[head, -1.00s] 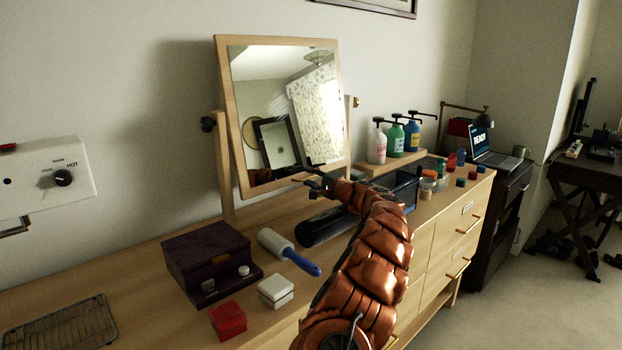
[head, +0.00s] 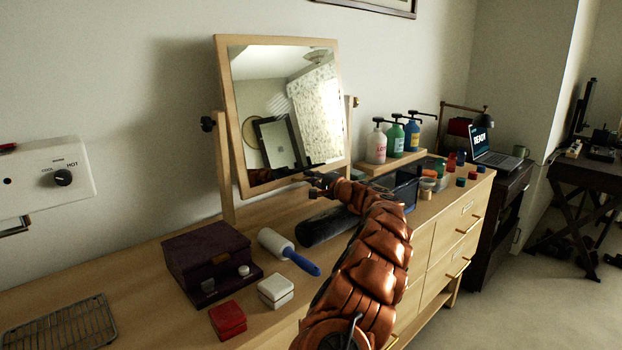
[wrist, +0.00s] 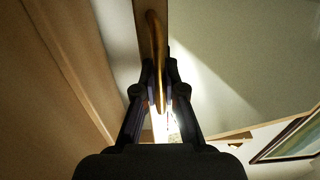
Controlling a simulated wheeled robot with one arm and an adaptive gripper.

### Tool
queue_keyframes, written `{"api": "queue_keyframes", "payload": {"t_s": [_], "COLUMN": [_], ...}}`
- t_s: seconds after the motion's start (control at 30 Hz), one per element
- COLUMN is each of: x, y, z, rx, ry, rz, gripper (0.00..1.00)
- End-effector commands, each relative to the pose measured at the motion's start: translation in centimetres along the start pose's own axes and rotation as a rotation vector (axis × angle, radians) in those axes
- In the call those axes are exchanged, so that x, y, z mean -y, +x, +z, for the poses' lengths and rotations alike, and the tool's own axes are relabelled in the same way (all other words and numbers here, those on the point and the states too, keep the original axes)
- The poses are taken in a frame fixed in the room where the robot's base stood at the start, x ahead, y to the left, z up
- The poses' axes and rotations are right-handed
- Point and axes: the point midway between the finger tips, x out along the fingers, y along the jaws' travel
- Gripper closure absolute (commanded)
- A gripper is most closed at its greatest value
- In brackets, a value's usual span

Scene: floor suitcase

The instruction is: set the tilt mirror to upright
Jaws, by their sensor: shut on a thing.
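The tilt mirror (head: 285,110) has a light wooden frame and stands at the back of the dresser, held between two posts with dark side knobs (head: 207,124). It leans, with its lower edge out toward me. My gripper (head: 318,180) is at the mirror's lower edge, right of its middle. In the wrist view my gripper (wrist: 158,90) has its fingers closed around a thin brass-coloured handle (wrist: 158,50) in front of the wooden frame edge (wrist: 142,20). In the head view the handle is hidden by the gripper.
Pump bottles (head: 396,140) stand at the right.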

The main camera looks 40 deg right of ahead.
Motion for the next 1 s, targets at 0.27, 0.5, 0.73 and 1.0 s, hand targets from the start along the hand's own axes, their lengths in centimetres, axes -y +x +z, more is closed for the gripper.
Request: {"api": "queue_keyframes", "payload": {"t_s": [0.27, 0.5, 0.73, 1.0], "x": [-0.7, -0.6, -0.6, -0.6], "y": [1.5, 1.9, 1.8, 1.9], "z": [0.0, 0.0, 0.0, 0.0], "rx": [0.0, 0.001, 0.001, 0.001], "ry": [-0.002, -0.001, -0.001, -0.001], "rz": [0.0, -0.001, -0.001, 0.0], "gripper": [1.0, 1.0, 0.82, 0.65]}}
